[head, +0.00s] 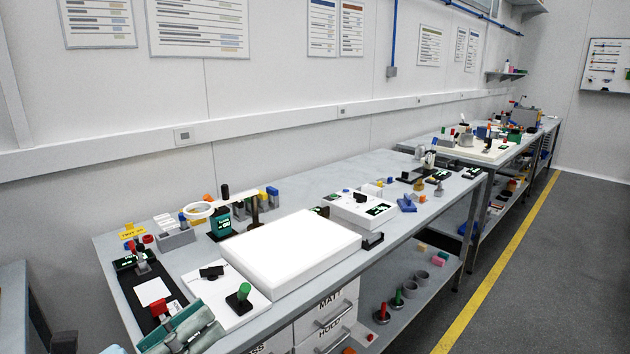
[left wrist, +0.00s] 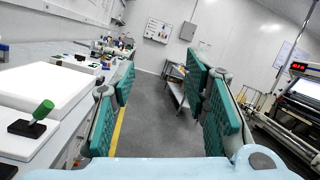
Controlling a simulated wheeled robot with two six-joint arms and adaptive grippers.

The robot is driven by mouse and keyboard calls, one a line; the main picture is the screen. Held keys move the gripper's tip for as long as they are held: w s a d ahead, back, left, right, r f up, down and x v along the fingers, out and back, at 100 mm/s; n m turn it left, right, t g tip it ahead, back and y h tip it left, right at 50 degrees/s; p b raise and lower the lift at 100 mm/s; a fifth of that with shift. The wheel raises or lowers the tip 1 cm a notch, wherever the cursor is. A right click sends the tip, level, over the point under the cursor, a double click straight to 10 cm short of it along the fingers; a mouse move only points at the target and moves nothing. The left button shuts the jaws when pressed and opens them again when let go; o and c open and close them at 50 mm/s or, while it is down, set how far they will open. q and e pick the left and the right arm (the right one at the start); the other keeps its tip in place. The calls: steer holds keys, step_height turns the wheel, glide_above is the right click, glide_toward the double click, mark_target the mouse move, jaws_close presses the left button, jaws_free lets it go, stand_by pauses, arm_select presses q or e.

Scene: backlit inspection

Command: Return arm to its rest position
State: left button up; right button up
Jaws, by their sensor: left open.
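My left gripper (head: 184,328) shows at the lower left of the head view, over the near end of the grey workbench (head: 285,185). Its teal finger pads also show in the left wrist view (left wrist: 163,90), spread apart with nothing between them. Beyond the fingers are grey floor and the aisle. The rest of the left arm is mostly out of frame. My right gripper is in neither view.
A bright white light panel (head: 290,250) lies on the bench. Near the gripper are a green-knobbed stand (head: 240,296), a red-knobbed piece (head: 159,308) and a white card (head: 153,291). Drawers (head: 325,316) sit below. The aisle with its yellow line (head: 500,262) is clear.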

arm_select(q)
steer(key=w+a+f+n+t+y, duration=0.15)
steer(key=a+n+t+y, duration=0.25)
steer(key=a+n+y, duration=0.65)
steer(key=w+a+f+n+t+y, duration=0.1)
steer(key=a+f+n+t+y, duration=0.2)
steer(key=n+y, duration=0.8)
steer(key=s+a+f+n+g, duration=0.2)
steer(key=f+n+g, duration=0.2)
steer(key=f+n, duration=0.35)
steer(key=s+a+f+n+g, duration=0.1)
steer(key=a+f+n+g, duration=0.15)
steer(key=f+n, duration=0.45)
steer(key=s+d+f+n+g+h, duration=0.2)
steer(key=s+d+f+g, duration=0.35)
steer(key=s+f, duration=0.4)
steer(key=s+d+f+n+g+h, duration=0.35)
steer(key=s+f+g, duration=0.25)
steer(key=s+f, duration=0.3)
step_height(320, 180, down, 18)
steer(key=s+a+f+g+p, duration=0.1)
steer(key=a+p, duration=0.1)
steer(key=s+f+g, duration=0.1)
steer(key=s+f, duration=0.9)
steer(key=s, duration=0.3)
steer(key=shift+s+y+p, duration=0.25)
steer(key=shift+y+p, duration=0.05)
steer(key=shift+p, duration=0.05)
